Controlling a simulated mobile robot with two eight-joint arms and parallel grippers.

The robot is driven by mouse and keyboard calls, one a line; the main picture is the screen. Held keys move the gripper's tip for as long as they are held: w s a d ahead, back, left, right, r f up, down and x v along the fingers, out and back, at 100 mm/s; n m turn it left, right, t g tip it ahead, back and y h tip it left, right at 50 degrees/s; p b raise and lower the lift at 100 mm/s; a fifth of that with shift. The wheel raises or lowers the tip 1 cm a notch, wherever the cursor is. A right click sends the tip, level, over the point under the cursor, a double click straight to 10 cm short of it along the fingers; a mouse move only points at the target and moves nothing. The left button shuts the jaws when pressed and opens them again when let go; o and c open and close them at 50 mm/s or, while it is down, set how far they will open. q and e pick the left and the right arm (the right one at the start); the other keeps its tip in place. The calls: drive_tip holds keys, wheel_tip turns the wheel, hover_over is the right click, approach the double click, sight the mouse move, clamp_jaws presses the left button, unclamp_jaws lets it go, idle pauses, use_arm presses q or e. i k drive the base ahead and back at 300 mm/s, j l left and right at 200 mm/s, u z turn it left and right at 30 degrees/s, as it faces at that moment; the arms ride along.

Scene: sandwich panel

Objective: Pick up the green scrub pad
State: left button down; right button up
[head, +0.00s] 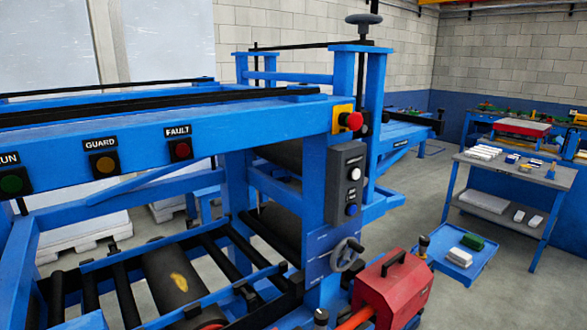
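A small green pad (473,242), which looks like the scrub pad, lies in a shallow blue tray (483,266) at the lower right in the head view. A white block (460,256) lies just in front of it in the same tray. Neither of my grippers shows in this view.
A blue roller machine frame (262,120) fills the left and middle, with a red toolbox-like unit (395,290) at its near right. A grey workbench (508,166) with small items stands behind the tray. Bare floor (520,300) shows right of the tray.

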sight(475, 243)
drive_tip(key=z, duration=1.25)
drive_tip(key=u, duration=1.65)
drive_tip(key=z, duration=1.65)
drive_tip(key=i+l, duration=0.15)
drive_tip(key=i, duration=0.4)
drive_tip(key=i+l+z, duration=0.1)
drive_tip(key=i, duration=0.4)
